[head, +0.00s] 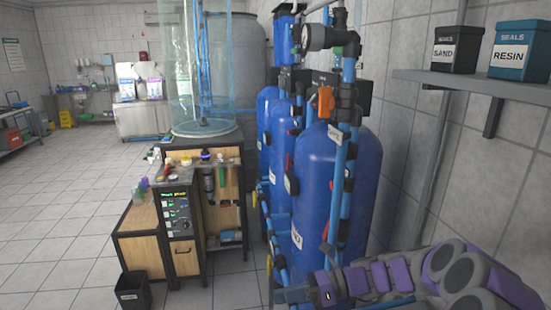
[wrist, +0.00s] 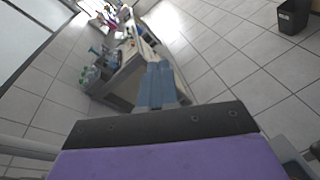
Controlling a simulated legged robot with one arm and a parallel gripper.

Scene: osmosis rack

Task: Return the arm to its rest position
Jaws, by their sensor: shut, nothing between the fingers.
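My arm (head: 385,275), purple and grey, lies low across the bottom right of the head view, in front of the blue tanks. My gripper (head: 284,295) is at its left end, low in the picture and partly cut off by the bottom edge. In the wrist view, the two blue-grey fingers of my gripper (wrist: 160,68) lie together, with nothing between them.
Tall blue tanks (head: 325,185) with pipes and a gauge stand close beyond the arm. A shelf (head: 490,85) with two bins is on the right wall. A wooden control bench (head: 140,235) and small black bin (head: 133,291) stand left. Open tiled floor (head: 60,220) lies farther left.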

